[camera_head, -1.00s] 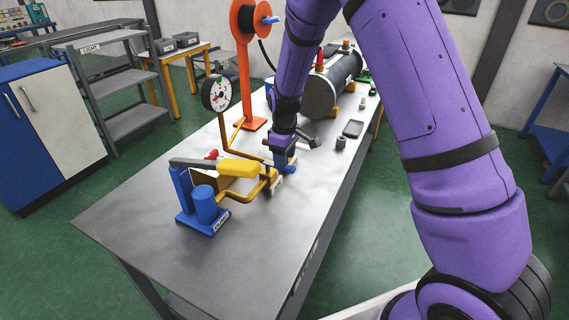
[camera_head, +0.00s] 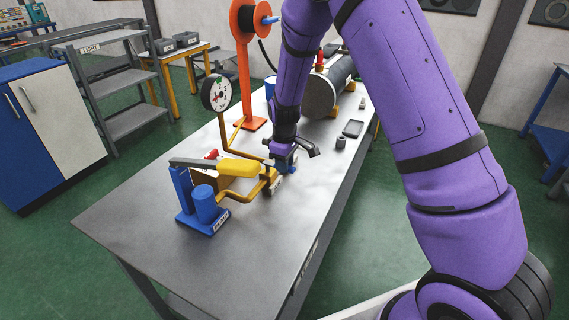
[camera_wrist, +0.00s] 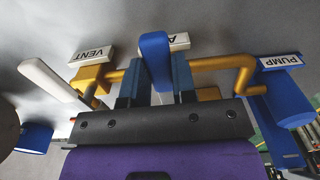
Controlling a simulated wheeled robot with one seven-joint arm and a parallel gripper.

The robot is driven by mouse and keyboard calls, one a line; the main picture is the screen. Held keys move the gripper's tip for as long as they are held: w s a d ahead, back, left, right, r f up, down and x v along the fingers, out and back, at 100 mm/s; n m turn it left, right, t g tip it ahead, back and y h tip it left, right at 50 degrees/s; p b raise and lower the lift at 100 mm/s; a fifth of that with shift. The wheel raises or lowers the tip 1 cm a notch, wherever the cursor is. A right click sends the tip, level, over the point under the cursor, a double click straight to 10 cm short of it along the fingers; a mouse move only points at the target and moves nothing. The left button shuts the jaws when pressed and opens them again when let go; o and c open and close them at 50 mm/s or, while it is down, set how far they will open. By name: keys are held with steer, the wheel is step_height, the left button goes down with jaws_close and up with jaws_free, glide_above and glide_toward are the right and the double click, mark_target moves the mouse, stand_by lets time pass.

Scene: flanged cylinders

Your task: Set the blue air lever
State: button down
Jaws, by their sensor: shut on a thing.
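The blue air lever (camera_wrist: 155,58) stands between my gripper's two fingers in the wrist view. My gripper (camera_wrist: 155,82) is shut on it. A white label behind the lever is mostly hidden; only an "A" shows. In the head view my gripper (camera_head: 283,160) is low over the table at the far end of the yellow pipework (camera_head: 262,186). There the wrist and fingers hide most of the lever.
A white-handled lever (camera_wrist: 48,80) sits by the VENT label (camera_wrist: 91,54). The blue pump (camera_head: 205,205) with its yellow handle (camera_head: 238,168) stands nearer. The gauge (camera_head: 217,93), orange stand (camera_head: 246,80) and dark cylinder (camera_head: 322,92) are close by. The front tabletop (camera_head: 150,222) is clear.

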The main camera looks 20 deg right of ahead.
steer(key=a+m, duration=0.8)
steer(key=m, duration=1)
steer(key=shift+a, duration=0.3)
steer(key=shift+w, duration=0.1)
stand_by(0.5)
steer(key=c, duration=0.9)
jaws_free()
steer(key=shift+r, duration=0.1)
